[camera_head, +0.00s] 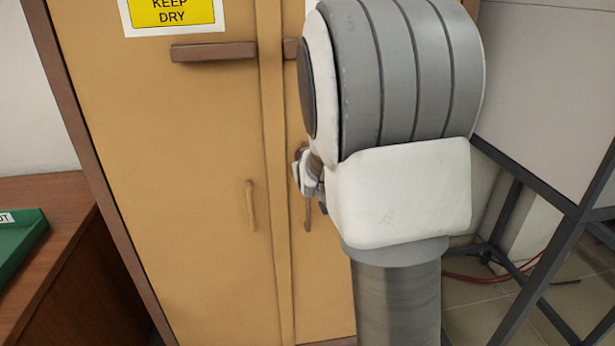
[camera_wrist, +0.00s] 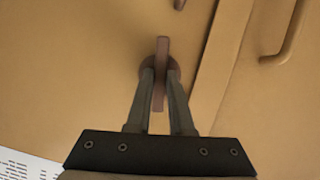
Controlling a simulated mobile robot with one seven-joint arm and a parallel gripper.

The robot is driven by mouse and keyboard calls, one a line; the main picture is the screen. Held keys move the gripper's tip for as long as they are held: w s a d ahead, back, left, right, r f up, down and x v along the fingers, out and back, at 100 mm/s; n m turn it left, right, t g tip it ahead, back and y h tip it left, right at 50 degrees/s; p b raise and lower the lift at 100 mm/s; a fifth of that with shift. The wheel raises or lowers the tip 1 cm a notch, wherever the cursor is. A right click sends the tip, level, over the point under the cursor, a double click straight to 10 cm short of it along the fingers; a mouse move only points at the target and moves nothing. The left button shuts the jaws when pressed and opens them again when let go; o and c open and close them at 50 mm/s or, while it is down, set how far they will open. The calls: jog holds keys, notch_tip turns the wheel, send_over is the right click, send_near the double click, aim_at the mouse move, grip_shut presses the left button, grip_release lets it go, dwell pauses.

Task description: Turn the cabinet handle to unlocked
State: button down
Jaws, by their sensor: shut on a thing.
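The cabinet handle (camera_wrist: 161,72) is a flat brown bar on a round brown base, set on the tan cabinet door (camera_wrist: 75,60). In the wrist view the bar stands nearly upright in the picture. My gripper (camera_wrist: 160,78) is shut on the bar, with one finger on each side of it. In the head view my gripper (camera_head: 304,172) is at the right-hand door, just right of the middle seam. My arm hides much of that door, and the grip on the handle is hard to make out there.
The left door has a tan pull (camera_head: 250,205) and a brown bar (camera_head: 213,51) below a yellow "KEEP DRY" sign (camera_head: 172,12). A wooden desk (camera_head: 50,260) with a green tray (camera_head: 22,245) stands at left. A dark metal frame (camera_head: 540,260) stands at right, with red cables on the floor.

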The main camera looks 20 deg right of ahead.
jog(key=shift+d+m+y+b, duration=0.25)
jog(key=shift+m+b, duration=0.35)
jog(key=shift+b, duration=0.6)
jog(key=shift+a+r+b, duration=0.1)
jog(key=shift+a+b, duration=0.05)
jog(key=shift+b, duration=0.2)
jog(key=c, duration=0.8)
grip_release()
